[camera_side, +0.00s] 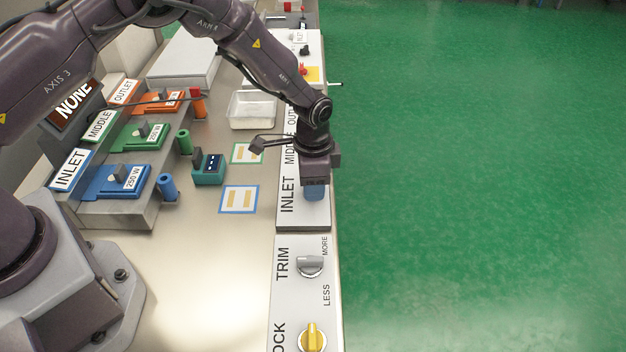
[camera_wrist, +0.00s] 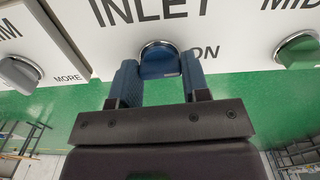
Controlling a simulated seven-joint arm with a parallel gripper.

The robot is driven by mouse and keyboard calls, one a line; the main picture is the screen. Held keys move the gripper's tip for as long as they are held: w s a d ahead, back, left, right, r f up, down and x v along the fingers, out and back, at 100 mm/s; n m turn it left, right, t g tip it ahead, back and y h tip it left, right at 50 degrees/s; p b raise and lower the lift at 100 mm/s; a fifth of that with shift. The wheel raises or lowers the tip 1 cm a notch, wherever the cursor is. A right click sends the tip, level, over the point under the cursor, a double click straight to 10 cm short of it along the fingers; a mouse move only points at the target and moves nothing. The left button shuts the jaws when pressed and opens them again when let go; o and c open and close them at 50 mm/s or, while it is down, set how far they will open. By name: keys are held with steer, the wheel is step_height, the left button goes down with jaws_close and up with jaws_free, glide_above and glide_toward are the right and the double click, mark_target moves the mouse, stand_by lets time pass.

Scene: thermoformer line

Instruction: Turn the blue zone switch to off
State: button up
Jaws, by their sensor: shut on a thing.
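The blue zone switch (camera_wrist: 158,62) is a round knob on the white panel under the word INLET, with the word ON just to its right in the wrist view. My gripper (camera_wrist: 159,72) is shut on this knob, one finger on each side. In the side view my gripper (camera_side: 315,183) points down at the INLET part of the panel (camera_side: 288,218), with a bit of blue below it. The fingers hide part of the panel around the knob, and no OFF mark is visible.
In the wrist view a green knob (camera_wrist: 298,48) stands to the right and a grey TRIM knob (camera_wrist: 20,72) to the left. A yellow knob (camera_side: 312,338) is nearer in the side view. A clear tray (camera_side: 252,122) and a small teal device (camera_side: 208,178) are on the bench.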

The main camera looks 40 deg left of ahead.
steer(key=n, duration=0.8)
steer(key=shift+n, duration=0.3)
steer(key=n, duration=0.4)
steer(key=shift+n, duration=2.3)
steer(key=o, duration=0.9)
steer(key=shift+r, duration=0.1)
step_height(320, 180, up, 13)
steer(key=shift+f, duration=0.1)
